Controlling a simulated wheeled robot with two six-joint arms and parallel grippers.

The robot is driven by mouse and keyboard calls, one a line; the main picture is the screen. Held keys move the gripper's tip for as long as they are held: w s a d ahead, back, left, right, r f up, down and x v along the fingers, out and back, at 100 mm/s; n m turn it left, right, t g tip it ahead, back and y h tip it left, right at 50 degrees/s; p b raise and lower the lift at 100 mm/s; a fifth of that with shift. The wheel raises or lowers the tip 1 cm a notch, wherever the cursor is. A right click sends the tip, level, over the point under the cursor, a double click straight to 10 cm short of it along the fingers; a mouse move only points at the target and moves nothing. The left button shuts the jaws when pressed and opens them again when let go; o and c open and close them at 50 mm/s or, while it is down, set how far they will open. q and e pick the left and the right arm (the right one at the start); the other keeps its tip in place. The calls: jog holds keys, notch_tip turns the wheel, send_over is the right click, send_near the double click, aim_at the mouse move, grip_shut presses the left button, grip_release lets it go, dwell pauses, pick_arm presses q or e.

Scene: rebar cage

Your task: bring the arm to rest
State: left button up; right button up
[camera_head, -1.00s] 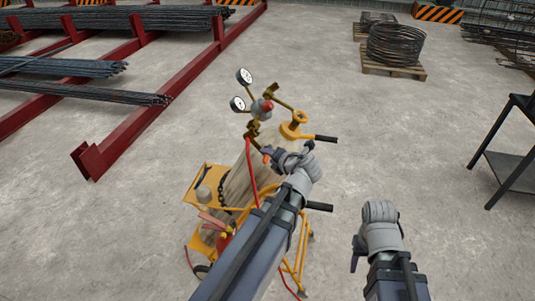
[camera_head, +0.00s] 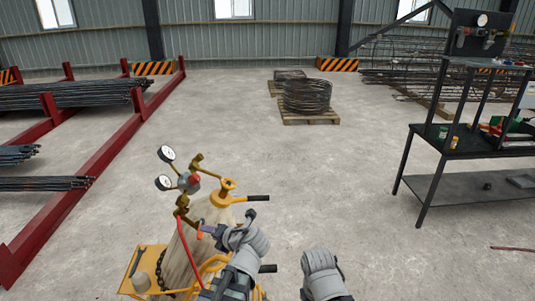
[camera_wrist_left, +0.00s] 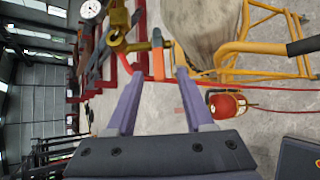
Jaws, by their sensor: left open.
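My left gripper (camera_head: 205,232) is at the brass regulator fittings of a yellow gas cylinder cart, on the near side. In the left wrist view its two grey-purple fingers (camera_wrist_left: 160,76) are open. A small orange piece (camera_wrist_left: 157,62) by the brass fitting (camera_wrist_left: 122,42) shows between the fingertips; I cannot tell whether they touch it. The cart (camera_head: 142,262) carries a beige cylinder (camera_head: 180,258) with two white gauges (camera_head: 166,154) and a red hose. My right wrist (camera_head: 322,272) is at the bottom edge, and its jaws do not show clearly.
A black workbench (camera_head: 440,187) with tools stands at the right. A red rack (camera_head: 75,190) holding rebar is at the left. Wire coils (camera_head: 307,95) sit on a pallet (camera_head: 312,118) at the back. The concrete floor between is clear.

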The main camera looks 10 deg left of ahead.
pick_arm(q)
jog(key=s+d+f+n+g+h+b, duration=0.3)
jog(key=s+d+f+n+b, duration=0.4)
jog(key=n, duration=0.9)
jog(key=s+d+f+n+g+h+b, duration=0.4)
jog(key=s+d+f+n, duration=0.4)
jog(key=d+f+n, duration=0.5)
notch_tip(320, 180, down, 5)
jog(key=n+h+b, duration=0.1)
jog(key=n+b, duration=0.1)
jog(key=n, duration=0.2)
jog(key=shift+d+r+h+b, duration=0.15)
jog(key=shift+d+h+b, duration=0.15)
jog(key=shift+d+b, duration=0.05)
jog(key=shift+s, duration=0.1)
